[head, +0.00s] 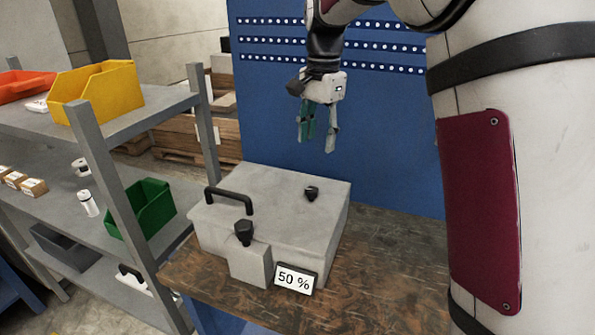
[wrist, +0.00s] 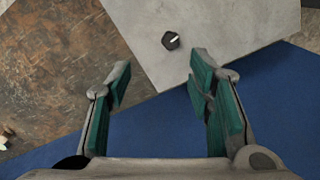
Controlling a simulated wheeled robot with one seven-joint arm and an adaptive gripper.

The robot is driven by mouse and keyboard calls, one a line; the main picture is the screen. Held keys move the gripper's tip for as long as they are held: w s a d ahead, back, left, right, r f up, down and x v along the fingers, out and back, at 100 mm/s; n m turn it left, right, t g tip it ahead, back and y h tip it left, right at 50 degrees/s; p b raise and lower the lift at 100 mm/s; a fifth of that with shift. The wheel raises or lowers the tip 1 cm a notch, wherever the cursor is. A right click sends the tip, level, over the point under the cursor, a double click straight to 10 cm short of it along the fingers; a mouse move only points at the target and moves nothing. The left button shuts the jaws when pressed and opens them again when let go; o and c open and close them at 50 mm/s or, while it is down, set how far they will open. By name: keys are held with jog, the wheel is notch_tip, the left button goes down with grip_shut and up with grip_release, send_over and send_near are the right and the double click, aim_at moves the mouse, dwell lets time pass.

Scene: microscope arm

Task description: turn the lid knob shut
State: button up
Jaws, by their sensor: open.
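A grey box (head: 275,274) stands on the workbench with a flat grey lid (head: 275,195). A small black knob (head: 311,193) sits on the lid, towards its right side. In the wrist view the knob (wrist: 171,40) shows a white pointer mark that slants up to the right. A larger black knob (head: 243,232) stands on a block at the box's front. My gripper (head: 316,142) hangs above and behind the lid, apart from the small knob. In the wrist view its green-padded fingers (wrist: 158,80) are spread and empty, and the knob lies beyond their tips.
A black handle (head: 229,200) rises at the lid's left. The brown bench top (head: 385,270) is clear on the right. A blue pegboard (head: 380,130) stands behind; a shelf with a yellow bin (head: 105,88) is left.

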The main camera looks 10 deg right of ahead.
aim_at(312, 189)
jog(key=shift+m, duration=0.4)
jog(key=w+f, duration=0.1)
jog(key=f, duration=0.4)
jog(key=w+f+p, duration=0.1)
jog(key=f, duration=0.9)
jog(key=shift+w+a+f+p, duration=0.1)
jog(key=shift+w+f+p, duration=0.15)
jog(key=shift+w+p, duration=0.15)
grip_shut()
